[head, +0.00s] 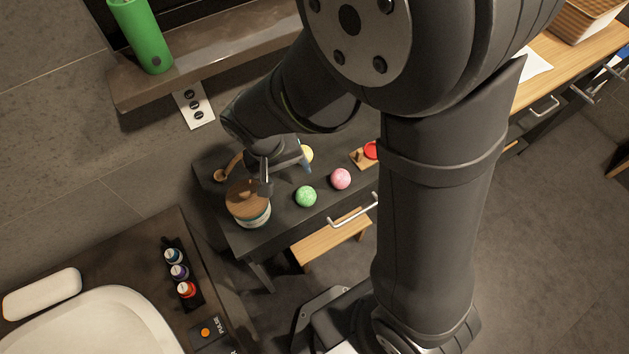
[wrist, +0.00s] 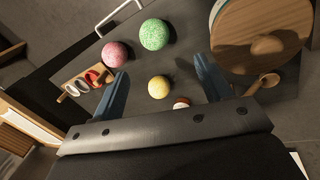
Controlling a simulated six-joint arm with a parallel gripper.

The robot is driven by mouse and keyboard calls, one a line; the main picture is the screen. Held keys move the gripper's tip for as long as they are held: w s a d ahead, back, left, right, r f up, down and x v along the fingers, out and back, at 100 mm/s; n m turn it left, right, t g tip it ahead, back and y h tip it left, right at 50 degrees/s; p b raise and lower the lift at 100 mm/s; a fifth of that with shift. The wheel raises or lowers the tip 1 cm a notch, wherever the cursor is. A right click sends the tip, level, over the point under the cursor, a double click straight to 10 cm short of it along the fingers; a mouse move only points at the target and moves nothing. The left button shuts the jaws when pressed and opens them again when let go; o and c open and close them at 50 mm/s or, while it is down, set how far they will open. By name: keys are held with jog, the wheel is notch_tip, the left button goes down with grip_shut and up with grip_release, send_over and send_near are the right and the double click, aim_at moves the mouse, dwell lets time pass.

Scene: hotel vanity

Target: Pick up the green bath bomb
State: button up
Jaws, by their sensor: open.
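The green bath bomb (head: 306,196) is a speckled ball on the dark vanity top, between a pink ball (head: 340,179) and a wooden-lidded jar (head: 248,203) in the head view. In the wrist view the green bath bomb (wrist: 154,34) lies beyond my fingertips, near the top middle. My gripper (wrist: 162,75) is open and empty, with its two blue-grey fingers apart. A yellow ball (wrist: 159,87) shows between the fingers, lower in the picture than the green one. In the head view my gripper hides part of the yellow ball (head: 307,154).
The pink ball (wrist: 116,54) sits left of the green one in the wrist view. The lidded jar (wrist: 262,38) and a wooden scoop (wrist: 264,83) stand at the right. A wooden tray with red and white items (wrist: 86,82) lies left. A metal handle (head: 352,216) juts from the front.

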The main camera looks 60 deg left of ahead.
aim_at(303, 191)
jog(key=x, duration=0.6)
jog(key=shift+f, duration=0.25)
jog(key=x, duration=0.4)
jog(key=shift+w+d, duration=0.35)
jog(key=shift+w+f, duration=0.1)
jog(key=shift+f, duration=0.35)
jog(key=shift+c, duration=0.2)
jog(key=c, duration=1.1)
